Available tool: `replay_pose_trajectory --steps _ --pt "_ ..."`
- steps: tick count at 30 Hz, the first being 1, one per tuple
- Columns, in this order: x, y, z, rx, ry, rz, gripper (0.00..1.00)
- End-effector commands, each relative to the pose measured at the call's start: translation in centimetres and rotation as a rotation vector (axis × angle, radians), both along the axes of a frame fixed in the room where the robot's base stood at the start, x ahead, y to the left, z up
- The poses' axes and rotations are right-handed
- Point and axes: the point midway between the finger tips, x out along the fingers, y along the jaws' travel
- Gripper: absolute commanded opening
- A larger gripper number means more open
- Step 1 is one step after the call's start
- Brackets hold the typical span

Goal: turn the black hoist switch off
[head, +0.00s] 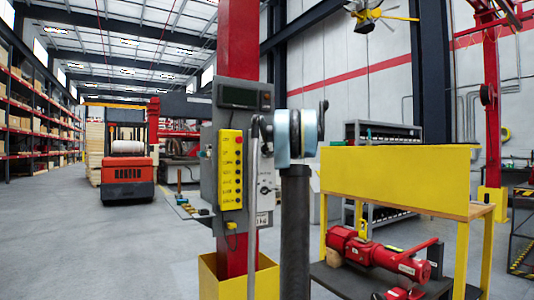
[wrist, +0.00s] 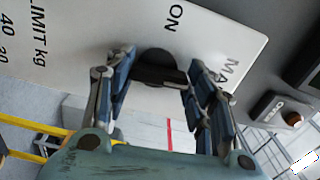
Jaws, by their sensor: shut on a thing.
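The black hoist switch (wrist: 154,60) is a round knob with a raised bar, set on a white plate (wrist: 215,35) in the wrist view. The word ON is printed beside it. My gripper (wrist: 161,72) has its two blue-padded fingers on either side of the bar and is shut on it. In the head view my arm stands in front of the grey control box (head: 241,96) on the red post, and the switch cannot be made out behind it.
A yellow button panel (head: 231,170) is on the box's front. To the right stands a bench with a yellow board (head: 395,182) and a red actuator (head: 378,252) below it. An orange forklift (head: 127,172) is farther back at left. Floor at left is open.

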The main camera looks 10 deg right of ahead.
Motion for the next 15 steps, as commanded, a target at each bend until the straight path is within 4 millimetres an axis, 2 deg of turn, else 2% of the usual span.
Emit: replay_pose_trajectory --steps 15 --pt "-0.02 -0.37 -0.21 0.044 0.017 -0.006 0.26"
